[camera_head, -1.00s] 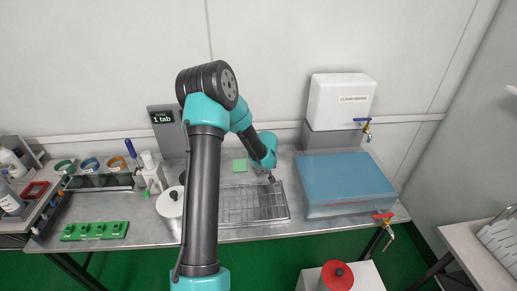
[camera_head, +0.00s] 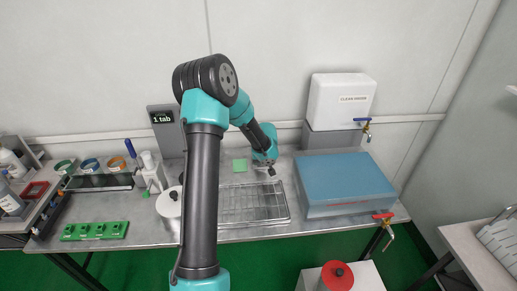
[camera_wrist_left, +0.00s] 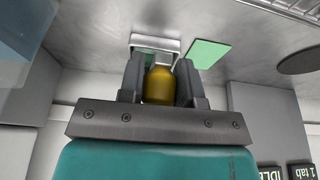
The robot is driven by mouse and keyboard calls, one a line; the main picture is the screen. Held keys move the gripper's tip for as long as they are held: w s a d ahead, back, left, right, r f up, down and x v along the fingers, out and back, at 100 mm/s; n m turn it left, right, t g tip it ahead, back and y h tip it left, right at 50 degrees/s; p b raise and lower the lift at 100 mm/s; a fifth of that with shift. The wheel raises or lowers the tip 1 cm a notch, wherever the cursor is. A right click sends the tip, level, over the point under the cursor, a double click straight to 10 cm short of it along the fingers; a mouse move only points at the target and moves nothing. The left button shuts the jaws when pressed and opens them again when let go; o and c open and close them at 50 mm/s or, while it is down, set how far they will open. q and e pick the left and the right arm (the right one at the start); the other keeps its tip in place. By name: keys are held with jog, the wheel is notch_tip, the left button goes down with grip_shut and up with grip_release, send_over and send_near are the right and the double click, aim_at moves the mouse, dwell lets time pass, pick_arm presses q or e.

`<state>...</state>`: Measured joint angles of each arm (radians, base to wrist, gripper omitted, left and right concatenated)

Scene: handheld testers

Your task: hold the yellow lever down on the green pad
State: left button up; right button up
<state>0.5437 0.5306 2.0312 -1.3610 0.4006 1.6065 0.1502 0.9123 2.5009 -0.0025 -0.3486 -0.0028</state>
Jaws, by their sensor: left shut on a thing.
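The green pad (camera_head: 240,165) lies flat on the metal bench near the back wall; it also shows in the left wrist view (camera_wrist_left: 208,54). My left gripper (camera_head: 271,171) is just right of the pad, apart from it. In the left wrist view my left gripper (camera_wrist_left: 160,82) is shut on a rounded yellow part (camera_wrist_left: 159,86), which I take for the lever. A pale grey bracket-like piece (camera_wrist_left: 170,43) shows just beyond the fingertips. Whether the yellow part touches anything below is hidden. My right gripper is not in view.
A wire rack (camera_head: 240,216) lies in front of the pad. A blue box (camera_head: 345,180) stands to the right, with a white water tank (camera_head: 341,100) behind it. A display reading "1 tab" (camera_head: 162,118) stands at the back left. A white round pot (camera_head: 168,204) is left of my arm.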

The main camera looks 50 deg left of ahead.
pick_arm(q)
jog(key=shift+w+a+r, duration=0.25)
jog(key=shift+a+r, duration=0.05)
jog(key=shift+r, duration=0.5)
jog(key=shift+w+a+r, duration=0.2)
jog(key=shift+a+r, duration=0.15)
jog(key=shift+r, duration=0.45)
jog(key=shift+w+a+r, duration=0.25)
jog(key=shift+a+r, duration=0.05)
jog(key=shift+r, duration=0.6)
jog(key=shift+w+a+r, duration=0.1)
jog(key=shift+a+r, duration=0.05)
jog(key=shift+w+a+r, duration=0.55)
jog(key=shift+a+r, duration=0.2)
jog(key=shift+r, duration=0.15)
jog(key=shift+w+a+r, duration=0.5)
jog(key=shift+a+r, duration=0.2)
jog(key=shift+r, duration=0.15)
jog(key=w+a+r, duration=0.1)
jog(key=w+a, duration=0.1)
jog(key=w+a+r, duration=0.1)
jog(key=a, duration=0.1)
jog(key=shift+r, duration=0.35)
